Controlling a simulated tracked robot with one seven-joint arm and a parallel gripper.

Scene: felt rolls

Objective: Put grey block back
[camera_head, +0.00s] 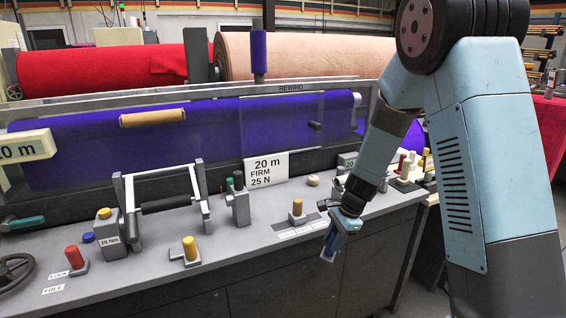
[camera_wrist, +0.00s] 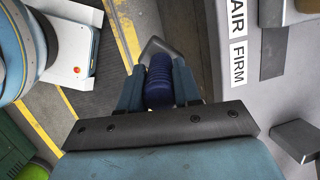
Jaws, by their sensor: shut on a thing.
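My gripper (camera_head: 331,245) hangs just off the console's front edge, right of centre in the head view. In the wrist view my gripper (camera_wrist: 159,88) is shut on a dark blue ribbed handle (camera_wrist: 159,75) with a grey pointed end (camera_wrist: 154,47) beyond the fingers. The floor shows beyond it. Which piece the task calls the grey block is unclear. A grey block with a tan knob (camera_head: 297,212) stands on the console left of my gripper.
The grey console (camera_head: 240,250) carries labels, several knobbed levers and a roller frame (camera_head: 165,205). A "20 m FIRM 25 N" card (camera_head: 266,170) stands behind, before purple felt (camera_head: 90,150). Open floor (camera_wrist: 85,125) lies beside the console. A white and blue device (camera_wrist: 75,50) is at upper left.

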